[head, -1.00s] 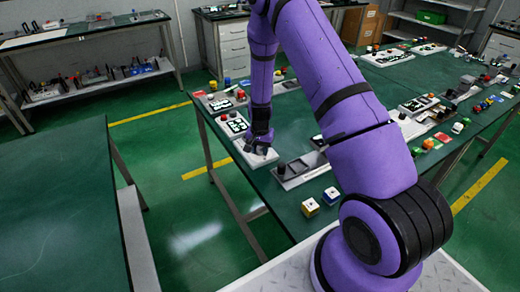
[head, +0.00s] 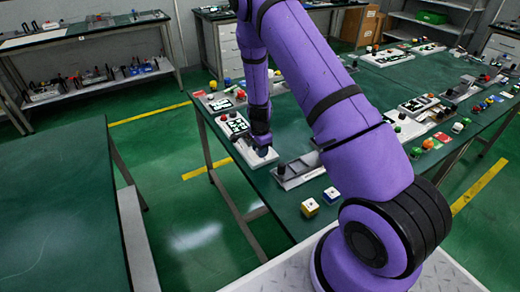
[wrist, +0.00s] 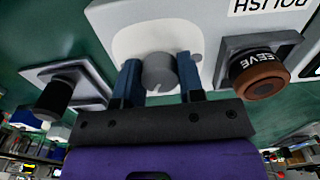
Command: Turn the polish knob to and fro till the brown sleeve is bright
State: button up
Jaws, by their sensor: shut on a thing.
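The polish knob (wrist: 159,72), a grey round knob with a light mark on its rim, stands on a white panel (wrist: 133,14) in the wrist view. The panel bears the word POLISH, upside down. My gripper (wrist: 160,84) has one blue finger on each side of this knob and is shut on it. The brown sleeve (wrist: 262,82) is a dull brown ring in a grey holder to the right, with part of a SLEEVE label above it. In the head view my gripper (head: 261,142) is over the white unit (head: 246,155) at the bench's left edge; the knob's details are too small there.
A black knob (wrist: 54,97) on a grey plate sticks out left of my gripper in the wrist view. A grey tray unit (head: 300,172) and small cubes (head: 310,207) stand nearby on the green bench. Bare bench top lies between them.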

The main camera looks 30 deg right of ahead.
jog(key=m, duration=0.5)
jog(key=shift+m, duration=0.4)
jog(key=n, duration=0.5)
jog(key=shift+n, duration=0.4)
jog(key=n, duration=0.5)
jog(key=shift+n, duration=0.4)
jog(key=n, duration=0.5)
jog(key=shift+n, duration=0.4)
